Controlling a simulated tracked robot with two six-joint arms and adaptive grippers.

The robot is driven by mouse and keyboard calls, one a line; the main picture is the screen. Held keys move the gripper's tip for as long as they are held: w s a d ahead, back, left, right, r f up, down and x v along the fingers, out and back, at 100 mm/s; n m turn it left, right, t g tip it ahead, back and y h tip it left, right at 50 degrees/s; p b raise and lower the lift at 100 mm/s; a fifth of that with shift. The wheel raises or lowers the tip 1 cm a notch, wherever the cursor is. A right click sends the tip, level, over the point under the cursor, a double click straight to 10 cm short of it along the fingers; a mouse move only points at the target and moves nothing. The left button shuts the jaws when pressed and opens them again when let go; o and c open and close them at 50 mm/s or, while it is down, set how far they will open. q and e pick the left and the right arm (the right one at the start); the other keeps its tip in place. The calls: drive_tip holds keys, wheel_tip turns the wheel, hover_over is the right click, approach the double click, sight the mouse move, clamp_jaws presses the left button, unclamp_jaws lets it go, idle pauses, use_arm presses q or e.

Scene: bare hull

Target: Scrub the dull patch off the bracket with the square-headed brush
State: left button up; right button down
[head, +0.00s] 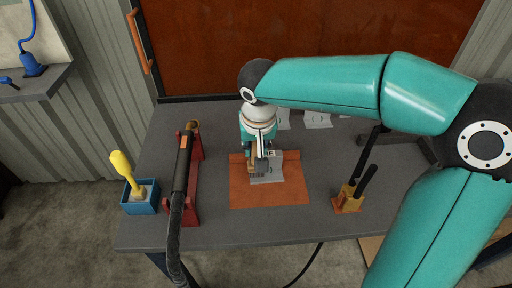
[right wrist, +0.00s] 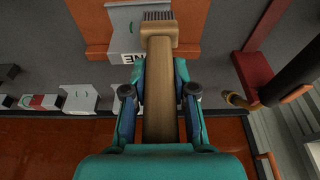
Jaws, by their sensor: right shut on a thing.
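My right gripper (head: 260,160) is shut on the wooden handle of a brush (right wrist: 159,90) and points down over the orange mat. In the right wrist view the brush has a squarish wooden head with short dark bristles at its far end. The grey bracket (head: 270,178) lies on the mat, and the gripper partly hides it. In the right wrist view the bracket (right wrist: 124,40) shows beside and under the brush head, with dark lettering partly covered. I cannot tell whether the bristles touch it, and I cannot make out the dull patch. My left gripper is not in view.
On the grey table (head: 220,228), a red stand (head: 195,150) holds a black hosed tool (head: 182,165) at left. Beyond it is a blue box (head: 140,205) with a yellow-handled tool (head: 124,166). More grey pieces (head: 318,119) lie behind.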

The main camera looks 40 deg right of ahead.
drive_tip(key=shift+r+p, duration=2)
drive_tip(key=shift+r, duration=1.1)
drive_tip(key=shift+f, duration=0.1)
